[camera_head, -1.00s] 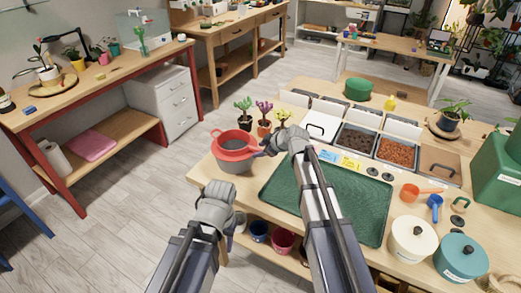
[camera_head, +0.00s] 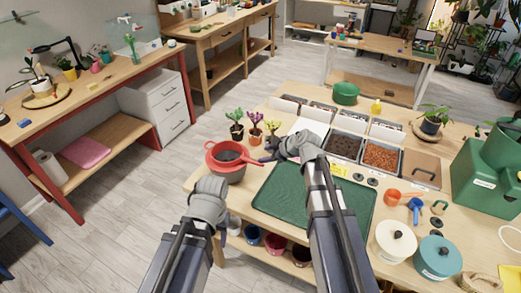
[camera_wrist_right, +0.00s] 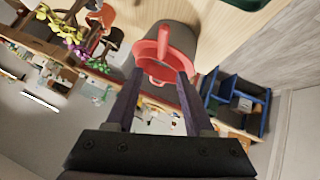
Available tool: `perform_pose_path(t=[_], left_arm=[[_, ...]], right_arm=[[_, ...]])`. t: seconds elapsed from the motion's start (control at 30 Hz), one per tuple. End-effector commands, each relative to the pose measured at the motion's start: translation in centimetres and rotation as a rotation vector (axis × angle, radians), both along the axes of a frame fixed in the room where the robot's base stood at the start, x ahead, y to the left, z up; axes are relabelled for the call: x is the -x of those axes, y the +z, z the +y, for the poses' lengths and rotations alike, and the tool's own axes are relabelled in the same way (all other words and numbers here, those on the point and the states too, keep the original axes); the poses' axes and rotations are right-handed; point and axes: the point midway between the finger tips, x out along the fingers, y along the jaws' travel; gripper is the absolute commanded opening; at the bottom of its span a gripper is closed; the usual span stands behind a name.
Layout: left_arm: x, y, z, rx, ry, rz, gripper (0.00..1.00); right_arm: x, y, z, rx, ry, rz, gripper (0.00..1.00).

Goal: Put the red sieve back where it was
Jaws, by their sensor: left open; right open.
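The red sieve (camera_head: 226,154) sits in the mouth of a grey pot (camera_head: 229,174) at the left end of the workbench, its handle pointing right. My right gripper (camera_head: 266,160) is open beside the sieve, at the handle side. In the right wrist view the red sieve (camera_wrist_right: 163,48) shows beyond and between the spread fingers of my right gripper (camera_wrist_right: 160,76); whether they touch it I cannot tell. My left gripper (camera_head: 208,186) is low in front of the bench's left edge, its fingertips hidden by the hand.
A green mat (camera_head: 290,204) lies right of the sieve. Several small potted plants (camera_head: 254,130) stand just behind it. Bins of soil (camera_head: 343,146) and pebbles (camera_head: 381,157) line the back. Cream (camera_head: 396,241) and teal (camera_head: 438,256) lidded pots stand front right.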

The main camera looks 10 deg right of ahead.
Motion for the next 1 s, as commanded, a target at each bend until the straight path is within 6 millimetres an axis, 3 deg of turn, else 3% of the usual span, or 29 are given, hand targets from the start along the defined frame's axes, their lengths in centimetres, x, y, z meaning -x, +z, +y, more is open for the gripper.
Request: perform_pose_path(t=[0.33,0.47,0.57,0.7,0.9,1.0], left_arm=[[0.0,0.9,0.0,0.0,0.0,0.0,0.52],[0.0,0.8,0.0,0.0,0.0,0.0,0.52],[0.0,0.8,0.0,0.0,0.0,0.0,0.52],[0.0,0.8,0.0,0.0,0.0,0.0,0.52],[0.0,0.9,0.0,0.0,0.0,0.0,0.52],[0.0,0.9,0.0,0.0,0.0,0.0,0.52]], right_arm=[[0.8,0.8,-0.5,0.0,0.0,0.002,0.53],[2.7,-0.1,1.5,-0.009,-0.006,0.081,0.53],[6.6,-1.8,4.6,-0.007,-0.044,0.242,0.53],[13.8,-4.4,8.0,0.056,-0.187,0.511,0.53],[22.0,-5.9,8.9,0.203,-0.489,0.735,0.53],[24.4,-6.0,8.6,0.259,-0.619,0.773,0.53]])
